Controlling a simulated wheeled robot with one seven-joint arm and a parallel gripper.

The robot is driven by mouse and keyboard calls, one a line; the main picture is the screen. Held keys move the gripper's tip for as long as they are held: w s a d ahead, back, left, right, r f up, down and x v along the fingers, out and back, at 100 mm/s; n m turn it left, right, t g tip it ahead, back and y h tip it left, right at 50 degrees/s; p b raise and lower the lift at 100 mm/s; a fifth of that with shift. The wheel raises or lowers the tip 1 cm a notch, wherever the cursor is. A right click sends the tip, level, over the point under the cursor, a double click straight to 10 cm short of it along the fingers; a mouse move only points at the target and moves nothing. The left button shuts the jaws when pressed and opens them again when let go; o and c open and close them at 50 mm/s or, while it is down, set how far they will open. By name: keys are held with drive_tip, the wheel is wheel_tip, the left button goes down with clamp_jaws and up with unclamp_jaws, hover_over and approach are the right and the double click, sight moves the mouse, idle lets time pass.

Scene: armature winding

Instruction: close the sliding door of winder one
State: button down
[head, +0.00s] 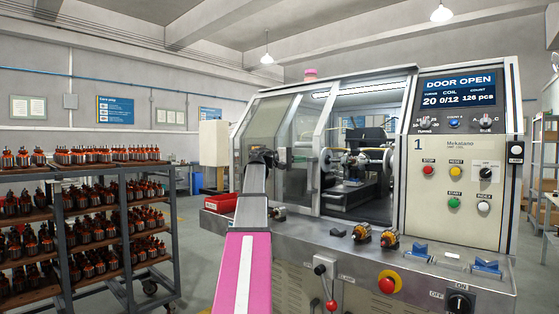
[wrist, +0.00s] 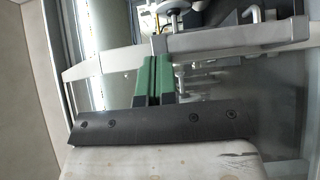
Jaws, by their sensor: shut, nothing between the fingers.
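Winder one (head: 455,160) stands ahead, with a "1" on its panel and a display (head: 457,90) reading "DOOR OPEN". Its sliding door (head: 304,135), a clear panel in a light metal frame, stands at the left of the opening, and the winding chamber (head: 360,165) is exposed on the right. My gripper (head: 272,158) is at the door's left part, partly hidden by my arm. In the wrist view my gripper's green fingers (wrist: 156,62) are together and empty. Their tips are close to a light grey metal bar (wrist: 235,40); I cannot tell whether they touch it.
The machine's front ledge holds two copper-wound armatures (head: 362,232), blue supports (head: 487,266) and a red emergency button (head: 388,284). A red bin (head: 221,203) is at its left end. A rack of armatures (head: 110,225) stands left, with open floor between.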

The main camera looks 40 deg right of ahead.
drive_tip(key=s+d, duration=0.2)
drive_tip(key=s, duration=2.9)
drive_tip(key=shift+d, duration=0.25)
drive_tip(key=shift+s, duration=0.1)
